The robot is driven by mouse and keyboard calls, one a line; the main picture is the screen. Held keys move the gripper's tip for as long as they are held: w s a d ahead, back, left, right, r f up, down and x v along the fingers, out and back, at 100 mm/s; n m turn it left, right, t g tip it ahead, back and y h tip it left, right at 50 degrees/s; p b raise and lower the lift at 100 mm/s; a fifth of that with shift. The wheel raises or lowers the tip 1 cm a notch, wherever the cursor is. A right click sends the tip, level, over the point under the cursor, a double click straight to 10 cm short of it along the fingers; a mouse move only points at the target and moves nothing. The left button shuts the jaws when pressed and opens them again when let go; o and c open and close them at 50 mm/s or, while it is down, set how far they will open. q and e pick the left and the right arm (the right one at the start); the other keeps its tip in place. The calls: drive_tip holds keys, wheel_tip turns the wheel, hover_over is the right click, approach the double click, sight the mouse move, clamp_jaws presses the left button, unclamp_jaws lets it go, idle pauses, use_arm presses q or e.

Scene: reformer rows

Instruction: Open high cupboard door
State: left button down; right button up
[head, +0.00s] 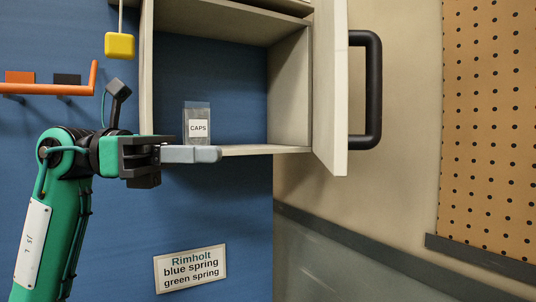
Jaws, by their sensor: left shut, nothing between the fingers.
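The high cupboard (289,90) hangs on the blue wall at the top middle, and I see into its inside. Its pale door (330,80) stands swung open on the right, with a black bar handle (374,90) on its outer face. A small container labelled CAPS (197,125) stands inside on the cupboard floor. My left gripper (218,154) is shut and empty. It is in front of the cupboard's lower edge, left of the door and clear of the handle. My right gripper is not in view.
A yellow block (119,46) hangs from a cord left of the cupboard. An orange rail (55,89) is on the wall at far left. A sign reading Rimholt, blue spring, green spring (190,268) is below. A perforated board (490,120) is at right.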

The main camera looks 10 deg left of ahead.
sight(332, 155)
use_arm(q)
drive_tip(key=d+p, duration=0.4)
drive_tip(key=d, duration=0.8)
drive_tip(key=shift+d+r+p, duration=0.15)
drive_tip(key=shift+p, duration=0.25)
drive_tip(key=shift+w+d, duration=0.1)
drive_tip(key=shift+d, duration=0.55)
drive_tip(key=shift+f, duration=0.2)
drive_tip(key=shift+d, duration=0.1)
drive_tip(key=d, duration=0.7)
drive_tip(key=shift+w+d+b, duration=0.15)
drive_tip(key=shift+d+b, duration=0.25)
